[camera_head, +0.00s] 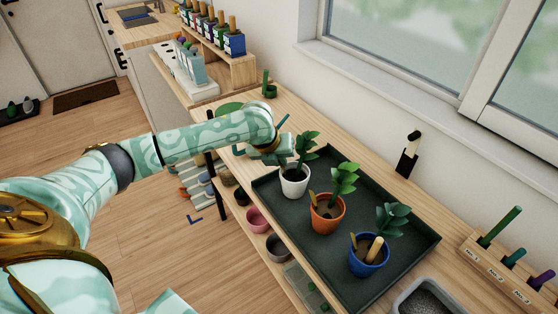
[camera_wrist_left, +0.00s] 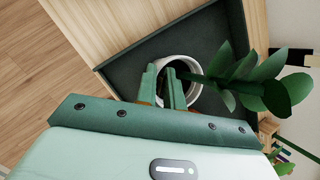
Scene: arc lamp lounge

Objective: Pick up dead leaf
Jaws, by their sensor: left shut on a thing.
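My left gripper (camera_head: 284,158) reaches in over the rim of the white pot (camera_head: 295,186), at the far end of the dark tray (camera_head: 388,284). In the left wrist view its two fingers (camera_wrist_left: 164,76) are close together over the mouth of the white pot (camera_wrist_left: 196,101), beside a green leafy plant (camera_wrist_left: 262,86). The fingers are shut on a thin thing, taken as the dead leaf, which they mostly hide. A brownish leaf (camera_head: 312,198) stands in the orange pot (camera_head: 327,222). Another brown leaf (camera_head: 353,241) is in the blue pot (camera_head: 368,265). My right gripper is out of view.
The tray lies on a wooden bench (camera_head: 246,163) along the window wall. A grey bin of dark grit (camera_head: 425,299) and a wooden marker rack (camera_head: 505,272) stand at the near right. A green cactus-like item (camera_head: 267,88) is at the far end. Pots sit on the shelf below.

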